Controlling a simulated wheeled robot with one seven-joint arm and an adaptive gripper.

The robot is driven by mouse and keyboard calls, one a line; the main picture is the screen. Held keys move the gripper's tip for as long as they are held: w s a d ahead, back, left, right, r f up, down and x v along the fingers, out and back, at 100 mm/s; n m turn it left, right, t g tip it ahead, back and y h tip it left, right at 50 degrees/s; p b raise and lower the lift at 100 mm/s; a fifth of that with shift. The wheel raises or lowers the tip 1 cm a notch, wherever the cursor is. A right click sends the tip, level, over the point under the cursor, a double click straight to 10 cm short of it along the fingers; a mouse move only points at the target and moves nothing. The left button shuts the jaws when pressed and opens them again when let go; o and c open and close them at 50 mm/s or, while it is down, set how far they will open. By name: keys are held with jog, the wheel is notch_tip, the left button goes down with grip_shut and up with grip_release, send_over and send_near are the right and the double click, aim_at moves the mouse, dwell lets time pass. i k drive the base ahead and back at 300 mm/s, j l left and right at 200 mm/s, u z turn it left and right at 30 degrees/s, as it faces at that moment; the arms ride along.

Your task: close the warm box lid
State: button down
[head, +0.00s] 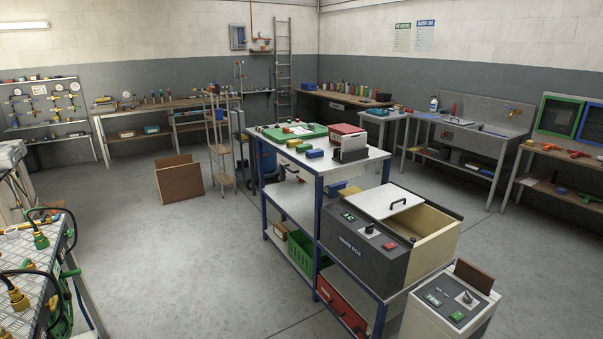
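The warm box (352,255) is a dark grey box with a labelled front panel. It stands on the lower right end of the blue-framed bench. Its white lid (378,199) has a black arched handle (398,202) and lies flat over the far left part of the top. The right part of the top is uncovered, and the tan inside wall (432,238) shows there. The box floor is hidden. My gripper and arm are not in view.
A white unit (447,306) with a dial and an upright brown flap stands close to the box's right. The higher bench top (320,160) behind the box holds a green case (293,131) and a red-topped device (347,134). Open floor (530,270) lies to the right.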

aim_at(386, 201)
jog(key=i+u, duration=0.4)
jog(key=i, duration=1.35)
jog(key=i+l+z, duration=0.15)
jog(key=i+z, duration=0.5)
jog(key=z, duration=0.2)
jog(key=i+z, duration=0.4)
jog(key=i+j+z, duration=0.25)
jog(key=z, duration=0.2)
